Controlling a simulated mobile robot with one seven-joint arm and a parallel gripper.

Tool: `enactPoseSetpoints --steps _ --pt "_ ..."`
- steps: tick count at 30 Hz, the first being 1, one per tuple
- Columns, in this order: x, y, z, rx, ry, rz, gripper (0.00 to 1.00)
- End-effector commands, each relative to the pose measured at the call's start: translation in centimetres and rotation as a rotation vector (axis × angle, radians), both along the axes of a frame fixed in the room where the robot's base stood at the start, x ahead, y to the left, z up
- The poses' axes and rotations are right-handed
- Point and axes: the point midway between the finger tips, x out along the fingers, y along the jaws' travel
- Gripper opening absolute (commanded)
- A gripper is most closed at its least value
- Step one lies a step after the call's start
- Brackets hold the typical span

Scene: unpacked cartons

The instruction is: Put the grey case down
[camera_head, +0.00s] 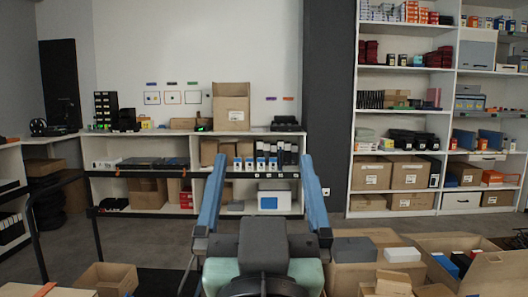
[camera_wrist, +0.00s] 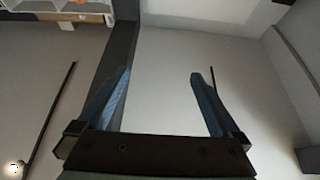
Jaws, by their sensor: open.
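My gripper (camera_head: 263,175) is raised in front of me with its two blue fingers spread wide. In the wrist view my gripper (camera_wrist: 160,75) is also open, with nothing between the fingers. A lighter grey case (camera_head: 477,54) sits on an upper compartment of the right shelf unit. I cannot tell which of the two the task names. No grey case shows in the wrist view.
Another open carton (camera_head: 490,270) with several small boxes is at the lower right. A small carton (camera_head: 107,278) stands at the lower left. A low shelf (camera_head: 140,143) runs along the back wall. Grey floor (camera_head: 160,228) is clear before it. A dark rail (camera_head: 93,220) is at left.

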Motion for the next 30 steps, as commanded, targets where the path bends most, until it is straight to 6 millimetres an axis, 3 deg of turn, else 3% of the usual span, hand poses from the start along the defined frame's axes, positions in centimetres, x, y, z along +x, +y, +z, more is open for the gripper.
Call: enactPoseSetpoints --steps 1,3,8,20,26,30 --pt "-2.2 0.0 3.2 -0.003 -0.105 -0.003 1.00" --pt "-4.7 0.0 6.1 -0.006 -0.213 -0.004 1.00" --pt "-7.8 -0.1 9.2 -0.010 -0.338 -0.008 1.00" --pt "-8.1 -0.1 9.8 -0.010 -0.346 -0.008 1.00" --pt "-8.0 -0.1 13.2 -0.009 -0.345 -0.007 1.00" --pt "-8.0 -0.1 17.4 -0.009 -0.345 -0.006 1.00"
